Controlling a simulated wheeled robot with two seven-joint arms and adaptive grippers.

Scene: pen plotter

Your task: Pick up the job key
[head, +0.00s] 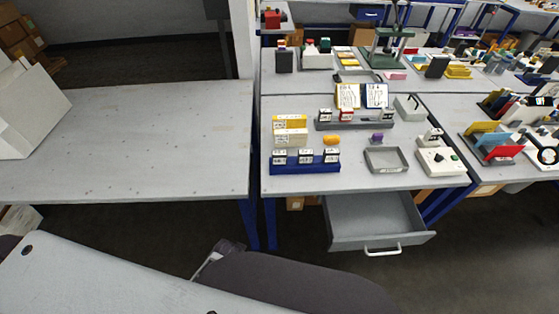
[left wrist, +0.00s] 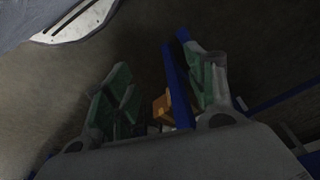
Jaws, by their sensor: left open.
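I cannot tell for certain which thing is the job key. A small purple piece (head: 377,138) and a small orange piece (head: 332,140) lie on the middle table in the head view. My left gripper (left wrist: 158,65) is open and empty in the left wrist view, its green-padded fingers apart over the dark floor. Blue table legs and an orange-brown box (left wrist: 161,108) show beyond and between the fingers. No part of the table top's small pieces shows in that view. My right gripper is in neither view.
An open grey drawer (head: 372,218) juts out under the middle table. A blue rack of blocks (head: 304,168), a grey tray (head: 387,160) and a white control box (head: 441,161) stand along its front. The left table (head: 130,140) is mostly clear, with a white box (head: 30,110).

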